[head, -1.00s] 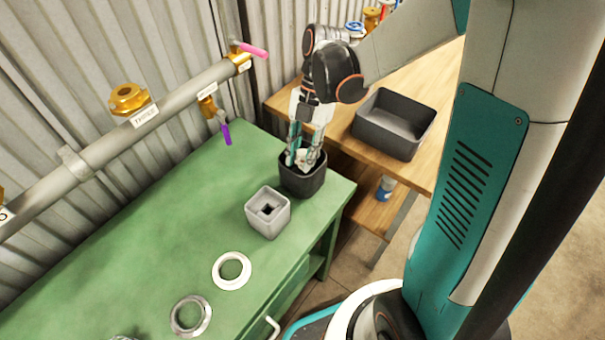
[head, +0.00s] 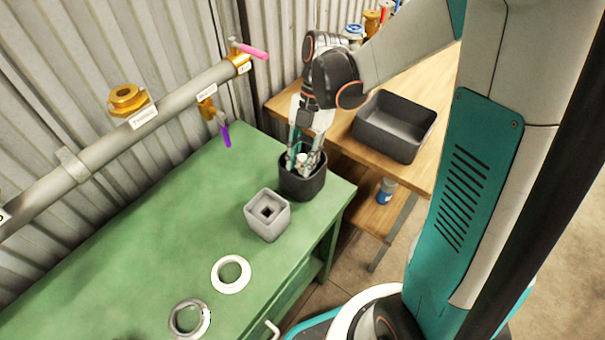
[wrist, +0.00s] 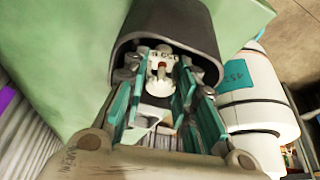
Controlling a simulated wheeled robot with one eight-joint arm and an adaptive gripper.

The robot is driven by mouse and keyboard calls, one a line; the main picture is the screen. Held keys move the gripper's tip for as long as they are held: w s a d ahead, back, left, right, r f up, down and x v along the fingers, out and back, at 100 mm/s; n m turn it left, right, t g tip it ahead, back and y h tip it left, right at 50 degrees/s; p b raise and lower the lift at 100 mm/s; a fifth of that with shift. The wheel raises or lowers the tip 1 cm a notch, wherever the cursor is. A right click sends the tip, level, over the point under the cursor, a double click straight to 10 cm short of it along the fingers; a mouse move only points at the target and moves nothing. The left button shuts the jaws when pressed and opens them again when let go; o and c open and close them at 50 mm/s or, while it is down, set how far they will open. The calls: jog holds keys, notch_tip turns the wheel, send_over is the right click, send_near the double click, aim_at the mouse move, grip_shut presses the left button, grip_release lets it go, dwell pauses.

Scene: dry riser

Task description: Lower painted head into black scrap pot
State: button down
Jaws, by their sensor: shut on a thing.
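The black scrap pot (head: 303,187) stands at the far right corner of the green bench. It also shows in the wrist view (wrist: 203,27). My gripper (head: 303,158) points down into the pot's mouth, its fingertips at or inside the rim. In the wrist view my gripper (wrist: 158,80) is shut on a whitish painted head (wrist: 157,62), which sits between the two fingers inside the pot's opening. In the head view the painted head (head: 302,160) shows as a small pale patch between the fingers. I cannot tell whether it touches the pot's floor.
A grey square pot (head: 267,222) with a dark hole stands close to the black pot. Two rings (head: 231,275) lie nearer on the green bench (head: 150,230). A dark grey tray (head: 393,128) rests on the wooden table behind. A pipe with valves (head: 150,118) runs along the wall.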

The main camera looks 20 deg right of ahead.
jog(key=c, duration=1.2)
grip_release()
